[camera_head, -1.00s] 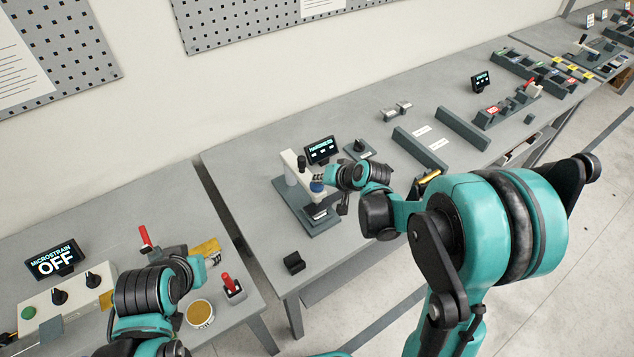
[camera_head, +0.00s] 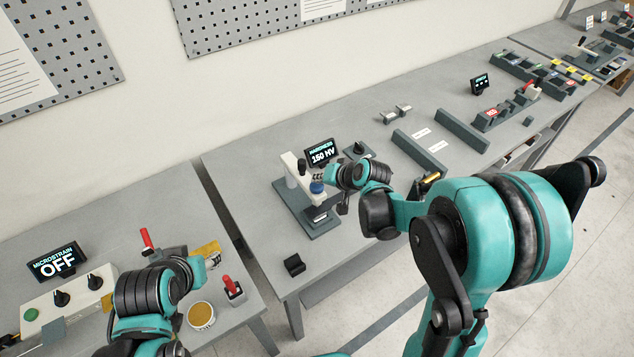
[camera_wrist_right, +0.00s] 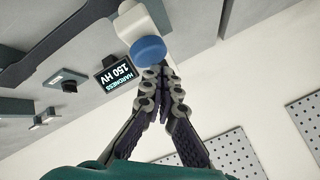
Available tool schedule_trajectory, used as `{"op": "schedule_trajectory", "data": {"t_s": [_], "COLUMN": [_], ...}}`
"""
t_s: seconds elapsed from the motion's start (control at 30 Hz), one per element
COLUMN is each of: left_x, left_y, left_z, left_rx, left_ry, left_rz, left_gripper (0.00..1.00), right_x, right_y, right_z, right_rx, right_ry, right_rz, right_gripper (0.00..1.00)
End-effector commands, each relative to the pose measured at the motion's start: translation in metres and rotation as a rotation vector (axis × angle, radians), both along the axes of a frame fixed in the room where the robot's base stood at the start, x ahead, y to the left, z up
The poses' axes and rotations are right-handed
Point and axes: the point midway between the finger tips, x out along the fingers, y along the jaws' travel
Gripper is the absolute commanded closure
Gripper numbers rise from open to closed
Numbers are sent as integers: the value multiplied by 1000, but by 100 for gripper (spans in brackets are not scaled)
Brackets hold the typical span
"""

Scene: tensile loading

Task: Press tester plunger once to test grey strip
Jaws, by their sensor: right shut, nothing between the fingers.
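The hardness tester has a white head on a grey base (camera_head: 312,222) and a blue plunger cap (camera_head: 317,188), which also shows in the wrist view (camera_wrist_right: 148,50). Its black display (camera_head: 320,153) reads 150 HV; the same reading shows in the wrist view (camera_wrist_right: 118,75). My right gripper (camera_wrist_right: 160,75) is shut and empty, its fingertips right at the blue cap; I cannot tell whether they touch it. A small pale piece sits on the base under the head; I cannot tell whether it is the grey strip. My left arm is over the left table, its fingers not clearly shown.
A black knob (camera_head: 357,148) stands beside the display. A small black block (camera_head: 294,265) sits near the table's front edge. Grey rails (camera_head: 419,153) lie farther right.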

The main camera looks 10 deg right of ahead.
Motion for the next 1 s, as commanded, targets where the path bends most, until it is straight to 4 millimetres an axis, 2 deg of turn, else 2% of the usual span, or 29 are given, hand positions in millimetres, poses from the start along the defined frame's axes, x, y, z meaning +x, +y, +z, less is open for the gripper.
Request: {"op": "schedule_trajectory", "data": {"t_s": [0.1,0.47,1.0], "left_x": [0,0,0], "left_y": [0,0,0], "left_z": [5,5,41], "left_rx": [0,0,0], "left_ry": [0,0,0], "left_rz": [0,0,0], "left_gripper": [54,54,54], "right_x": [0,0,0], "right_y": [0,0,0], "right_z": [6,7,56], "right_rx": [0,0,0], "right_ry": [0,-1,-1], "right_rz": [0,-1,-1], "right_gripper": [100,100,100]}}
